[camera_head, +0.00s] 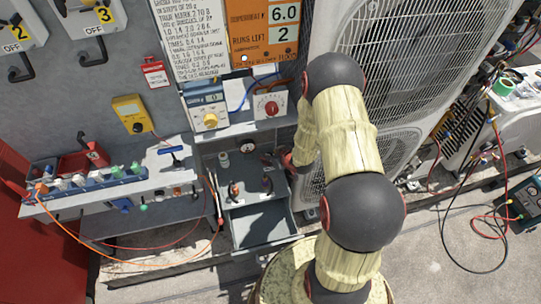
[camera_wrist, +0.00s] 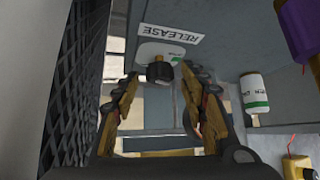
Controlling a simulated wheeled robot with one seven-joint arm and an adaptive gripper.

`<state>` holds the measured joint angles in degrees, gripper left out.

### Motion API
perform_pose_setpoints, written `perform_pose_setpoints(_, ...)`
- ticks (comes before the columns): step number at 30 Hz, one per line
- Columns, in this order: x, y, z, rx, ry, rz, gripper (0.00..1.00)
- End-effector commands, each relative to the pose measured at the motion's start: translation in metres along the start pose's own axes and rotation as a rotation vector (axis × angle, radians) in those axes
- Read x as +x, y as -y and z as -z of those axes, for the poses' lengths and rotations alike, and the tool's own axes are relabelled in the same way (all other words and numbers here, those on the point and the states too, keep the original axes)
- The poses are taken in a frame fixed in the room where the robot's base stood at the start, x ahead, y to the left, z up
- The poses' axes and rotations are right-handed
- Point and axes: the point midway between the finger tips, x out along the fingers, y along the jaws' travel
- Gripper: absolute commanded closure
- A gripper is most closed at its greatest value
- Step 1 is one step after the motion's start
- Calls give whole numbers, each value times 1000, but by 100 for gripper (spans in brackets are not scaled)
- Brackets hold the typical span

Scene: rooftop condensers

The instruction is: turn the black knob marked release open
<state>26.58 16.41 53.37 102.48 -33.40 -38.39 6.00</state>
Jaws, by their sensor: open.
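The black knob (camera_wrist: 159,71) shows in the wrist view on a pale plate, just under a white label reading RELEASE (camera_wrist: 173,33), which appears upside down. My gripper (camera_wrist: 160,76) is open, with one finger to the left of the knob and one to the right. The knob appears centred between the fingertips; I cannot tell whether it lies between them or a little beyond. Nothing is held. In the head view my arm reaches down beside the condenser, the gripper end is mostly hidden, and I cannot make out the knob.
A dark grille (camera_wrist: 65,75) runs close along the left in the wrist view. A white and green bottle (camera_wrist: 255,91) and a purple object (camera_wrist: 297,30) are at right. In the head view, a large condenser (camera_head: 415,60) stands right of an open grey drawer (camera_head: 262,226).

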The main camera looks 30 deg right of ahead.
Motion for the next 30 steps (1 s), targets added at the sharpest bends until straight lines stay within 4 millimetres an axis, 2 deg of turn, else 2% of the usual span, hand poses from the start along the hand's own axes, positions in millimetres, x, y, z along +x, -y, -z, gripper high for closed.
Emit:
perform_pose_setpoints(5, -4, 0, 0, 0, 0, 0, 57)
perform_pose_setpoints(8, -14, -1, 1, 0, -1, -1, 57)
perform_pose_setpoints(21, -92, -1, 1, 0, -2, -2, 57)
perform_pose_setpoints(25, -109, -1, 0, 0, -1, -2, 57)
perform_pose_setpoints(30, -119, 0, 0, 0, 0, 0, 57)
